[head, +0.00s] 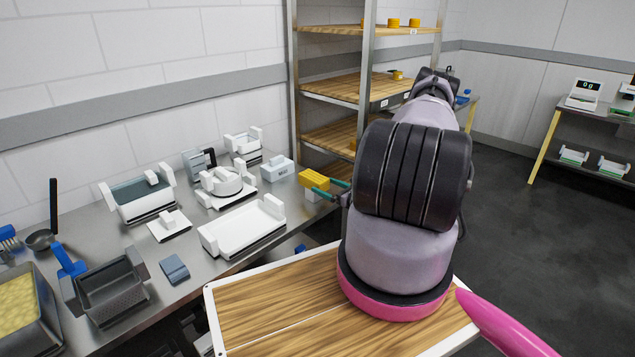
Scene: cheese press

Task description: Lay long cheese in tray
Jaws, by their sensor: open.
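The long cheese appears to be a yellow block (313,178) near the right end of the steel table, with something white under its left part. My gripper (328,187) has green fingers and is open right beside the block's right end; whether the fingers straddle it or touch it cannot be told, as my arm hides much of the gripper. A white tray (243,231) with raised end handles lies on the table, left of and nearer than the block. Its floor looks empty.
The steel table (205,262) also holds a white lidded press (222,184), a white box (278,168), a grey basket (112,291) and a blue-grey sponge (174,268). A wooden-topped surface (270,308) is in front. A shelf rack (368,60) stands behind.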

